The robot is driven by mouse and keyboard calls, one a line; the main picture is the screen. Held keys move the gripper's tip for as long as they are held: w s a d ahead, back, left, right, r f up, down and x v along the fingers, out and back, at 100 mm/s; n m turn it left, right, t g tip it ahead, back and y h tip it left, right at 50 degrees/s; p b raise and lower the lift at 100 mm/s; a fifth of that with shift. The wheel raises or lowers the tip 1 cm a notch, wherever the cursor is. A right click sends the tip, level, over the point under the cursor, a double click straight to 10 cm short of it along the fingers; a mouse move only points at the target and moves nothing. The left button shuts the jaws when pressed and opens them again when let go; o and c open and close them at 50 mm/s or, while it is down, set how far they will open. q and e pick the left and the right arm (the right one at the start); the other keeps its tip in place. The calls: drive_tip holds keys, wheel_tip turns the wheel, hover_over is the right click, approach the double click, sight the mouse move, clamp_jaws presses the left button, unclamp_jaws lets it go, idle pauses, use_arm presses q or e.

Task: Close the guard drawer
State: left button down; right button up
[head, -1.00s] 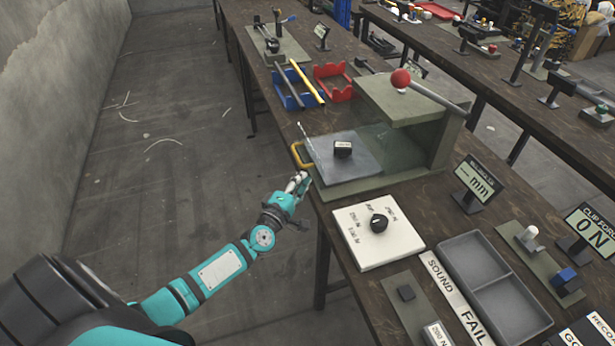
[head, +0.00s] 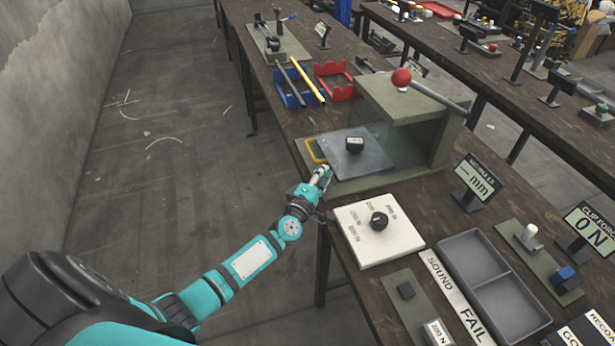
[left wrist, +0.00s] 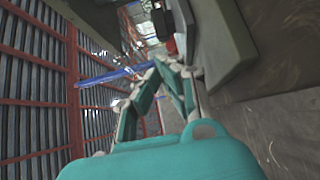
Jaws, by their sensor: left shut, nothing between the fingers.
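The guard drawer is a flat grey plate (head: 372,160) carrying a small black block (head: 355,145), with a yellow loop handle (head: 315,151) on its left edge. It lies on the green base of the press (head: 390,183), its right part close to or under the raised green top (head: 400,110). My left gripper (head: 324,172) is shut and empty, just below the handle in the head view. I cannot tell whether it touches the handle or drawer. Its fingers also show in the left wrist view (left wrist: 160,85). My right gripper is not in view.
A red ball-ended lever (head: 402,78) rises over the press. A white dial panel (head: 360,240) with a black knob stands nearer me on the bench. Blue (head: 285,98) and red (head: 335,93) bins lie beyond.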

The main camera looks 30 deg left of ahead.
sight(365, 172)
use_arm(q)
drive_tip(key=w+d+b, duration=0.1)
drive_tip(key=w+d, duration=0.1)
drive_tip(key=w, duration=0.1)
drive_tip(key=w+d+b, duration=0.1)
drive_tip(key=w+d, duration=0.2)
drive_tip(key=w+d+b, duration=0.1)
drive_tip(key=w+d, duration=0.2)
drive_tip(key=shift+w+d, duration=0.25)
drive_tip(key=shift+w, duration=0.15)
drive_tip(key=shift+w+d, duration=0.15)
drive_tip(key=shift+w, duration=0.05)
drive_tip(key=shift+r, duration=0.1)
drive_tip(key=shift+w+r, duration=0.1)
